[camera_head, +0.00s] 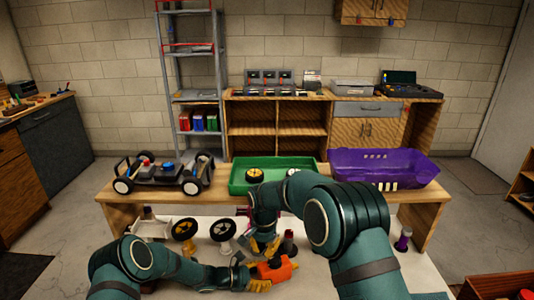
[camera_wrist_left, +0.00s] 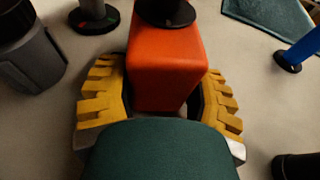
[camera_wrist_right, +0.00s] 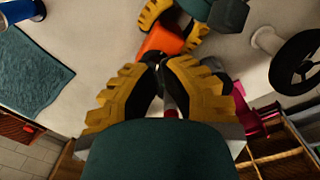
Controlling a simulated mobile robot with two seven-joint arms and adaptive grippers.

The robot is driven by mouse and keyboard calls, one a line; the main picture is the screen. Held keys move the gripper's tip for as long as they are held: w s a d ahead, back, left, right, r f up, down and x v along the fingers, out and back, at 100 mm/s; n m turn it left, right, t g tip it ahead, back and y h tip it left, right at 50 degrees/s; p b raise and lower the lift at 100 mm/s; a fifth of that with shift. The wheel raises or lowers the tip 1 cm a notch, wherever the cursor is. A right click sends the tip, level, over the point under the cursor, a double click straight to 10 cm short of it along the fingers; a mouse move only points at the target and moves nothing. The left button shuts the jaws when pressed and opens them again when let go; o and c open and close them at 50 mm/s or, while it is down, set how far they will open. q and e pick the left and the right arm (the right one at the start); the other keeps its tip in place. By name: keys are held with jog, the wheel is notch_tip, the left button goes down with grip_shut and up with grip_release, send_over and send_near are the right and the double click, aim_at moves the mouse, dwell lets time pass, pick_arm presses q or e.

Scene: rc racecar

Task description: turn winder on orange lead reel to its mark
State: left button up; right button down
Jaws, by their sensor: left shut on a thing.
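The orange lead reel (camera_head: 284,271) is a block low in the middle of the head view. It also fills the upper middle of the left wrist view (camera_wrist_left: 165,65). A round black part (camera_wrist_left: 167,12), apparently the winder, sits on it; no mark on it can be made out. My left gripper (camera_head: 272,277) is shut on the reel, with one yellow finger on each side of it. My right gripper (camera_head: 265,246) is just behind and above the reel. In the right wrist view its fingertips (camera_wrist_right: 160,62) come together near the orange reel (camera_wrist_right: 161,40) with nothing clearly held.
A green tray (camera_head: 236,182), a purple bin (camera_head: 380,165) and a car chassis (camera_head: 160,178) stand on the wooden bench behind. A spool with a white base (camera_head: 222,232) and a dark spool (camera_head: 288,243) stand close by. A teal cloth (camera_wrist_right: 32,75) lies flat on the worktop.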

jog(key=shift+r, duration=0.15)
jog(key=n, duration=1.2)
send_over(275, 260)
jog(key=s+d, duration=0.2)
notch_tip(275, 260, down, 6)
jog(key=shift+w, duration=0.2)
pick_arm(q)
jog(key=shift+o, duration=0.2)
jog(key=shift+d, duration=0.1)
pick_arm(e)
jog(key=shift+w+a, duration=0.2)
jog(key=shift+w, duration=0.15)
dwell(0.4)
pick_arm(q)
jog(key=shift+s, duration=0.1)
